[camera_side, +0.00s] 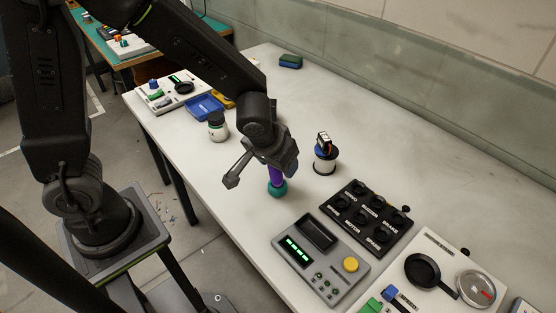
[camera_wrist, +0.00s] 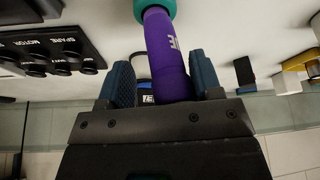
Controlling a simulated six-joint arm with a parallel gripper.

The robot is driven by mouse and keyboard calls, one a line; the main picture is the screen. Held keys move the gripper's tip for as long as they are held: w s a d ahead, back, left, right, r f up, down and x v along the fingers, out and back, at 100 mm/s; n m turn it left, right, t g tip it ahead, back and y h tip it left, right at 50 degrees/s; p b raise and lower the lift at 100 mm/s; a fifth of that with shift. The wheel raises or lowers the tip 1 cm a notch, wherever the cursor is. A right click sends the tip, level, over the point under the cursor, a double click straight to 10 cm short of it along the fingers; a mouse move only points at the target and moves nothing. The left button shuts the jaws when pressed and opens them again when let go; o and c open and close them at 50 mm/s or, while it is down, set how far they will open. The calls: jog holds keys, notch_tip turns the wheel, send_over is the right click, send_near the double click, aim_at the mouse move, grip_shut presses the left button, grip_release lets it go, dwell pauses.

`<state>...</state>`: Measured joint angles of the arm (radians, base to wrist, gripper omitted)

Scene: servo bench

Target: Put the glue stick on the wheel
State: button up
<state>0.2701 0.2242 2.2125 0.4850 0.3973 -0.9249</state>
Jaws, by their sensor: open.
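The glue stick (camera_side: 277,175) is purple and stands upright on the bench, with a wider teal part (camera_side: 277,190) at its lower end. My gripper (camera_side: 259,172) is open over its upper part. In the wrist view the purple body (camera_wrist: 168,55) lies between my two fingers, close to the right one with a gap on the left. I cannot pick out a wheel for certain. A white round spool-like piece (camera_side: 325,166) with dark bands stands behind and right of the stick, with a small servo (camera_side: 323,143) on top.
A black tray with labelled round wells (camera_side: 352,226), a grey panel with a yellow button (camera_side: 335,276) and a white board with a dial (camera_side: 450,245) fill the near right. A jar (camera_side: 217,126) and blue tray (camera_side: 204,106) stand left.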

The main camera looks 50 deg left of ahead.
jog(key=shift+r, duration=0.1)
jog(key=a+v, duration=0.1)
jog(key=v, duration=1)
jog(key=s+a+r+m, duration=0.1)
jog(key=s+a+r, duration=0.2)
jog(key=s, duration=0.2)
jog(key=s+a+r+m+t+h, duration=0.1)
jog(key=s+a+r, duration=0.2)
jog(key=s, duration=0.3)
jog(key=shift+m, duration=0.3)
dwell(0.5)
